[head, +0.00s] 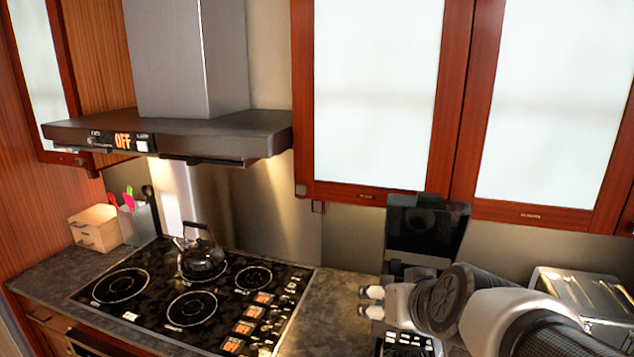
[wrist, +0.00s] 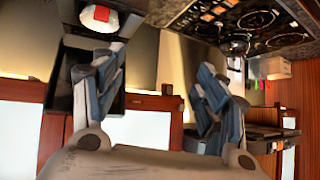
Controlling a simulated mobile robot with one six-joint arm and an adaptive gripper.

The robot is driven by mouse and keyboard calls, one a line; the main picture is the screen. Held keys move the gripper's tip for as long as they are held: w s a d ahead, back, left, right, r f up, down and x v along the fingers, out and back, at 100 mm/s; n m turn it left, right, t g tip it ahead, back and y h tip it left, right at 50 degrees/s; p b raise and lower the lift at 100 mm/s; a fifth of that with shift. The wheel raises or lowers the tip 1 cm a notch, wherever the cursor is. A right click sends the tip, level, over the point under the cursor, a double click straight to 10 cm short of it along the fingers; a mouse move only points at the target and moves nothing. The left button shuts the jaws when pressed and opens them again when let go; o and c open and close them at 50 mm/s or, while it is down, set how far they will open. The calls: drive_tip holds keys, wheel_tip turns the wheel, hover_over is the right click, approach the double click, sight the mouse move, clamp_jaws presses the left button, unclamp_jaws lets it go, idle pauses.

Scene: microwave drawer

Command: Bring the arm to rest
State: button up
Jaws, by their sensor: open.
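My arm reaches in from the lower right of the head view, bent low over the counter. My gripper (head: 371,302) points left, with its two pale fingertips apart, in front of a black appliance (head: 428,228). In the wrist view, which is upside down, my gripper (wrist: 160,65) shows two blue-grey fingers spread wide with nothing between them. The appliance, with a red and white round part (wrist: 100,17), is close to the left finger there. I cannot tell whether they touch.
A cooktop (head: 190,310) with a kettle (head: 201,258) lies to the left, under a range hood (head: 180,130). A shiny metal appliance (head: 585,297) stands at the right, near my arm. Upper cabinets (head: 378,90) hang above. A utensil holder (head: 139,222) and wooden box (head: 95,227) stand far left.

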drive_tip(key=s+d+f+g+h+b, duration=0.1)
drive_tip(key=s+f+g+b, duration=0.4)
drive_tip(key=s+f+b, duration=0.7)
drive_tip(key=s+f, duration=0.8)
drive_tip(key=s, duration=0.1)
drive_tip(key=shift+s+f, duration=0.2)
drive_tip(key=shift+d, duration=0.1)
idle(1.7)
